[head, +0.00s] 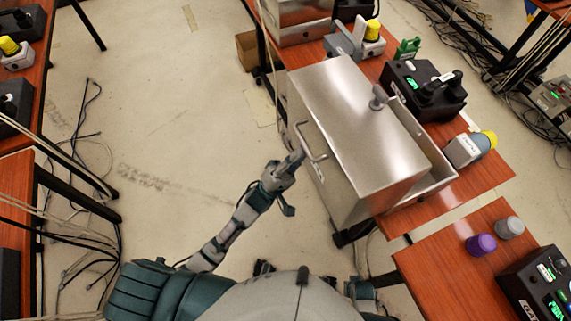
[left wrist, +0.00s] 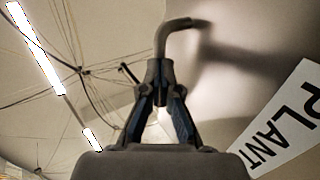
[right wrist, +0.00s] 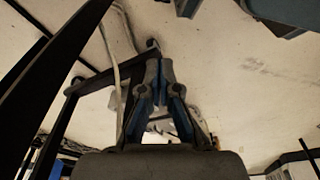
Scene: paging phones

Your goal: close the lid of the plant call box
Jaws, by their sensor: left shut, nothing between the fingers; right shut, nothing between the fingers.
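The plant call box is a brushed-metal box on the table's front edge. Its big lid (head: 355,105) stands partly raised, tilted over the shallow open base (head: 432,188), whose rim shows at the right. A bar handle (head: 311,143) is on the lid's near left face; it also shows in the left wrist view (left wrist: 180,27) by a white PLANT label (left wrist: 280,122). My left gripper (head: 300,154) is shut and empty at the handle; I cannot tell whether they touch. My right gripper (right wrist: 158,68) is shut and empty over floor and table legs, hidden in the head view.
A black phone unit (head: 424,90) and a yellow-topped beacon (head: 470,147) stand behind the box. Another metal box (head: 300,20) is farther along the table. A purple knob-like thing (head: 481,244) sits on the nearer table. The floor left of the box is open.

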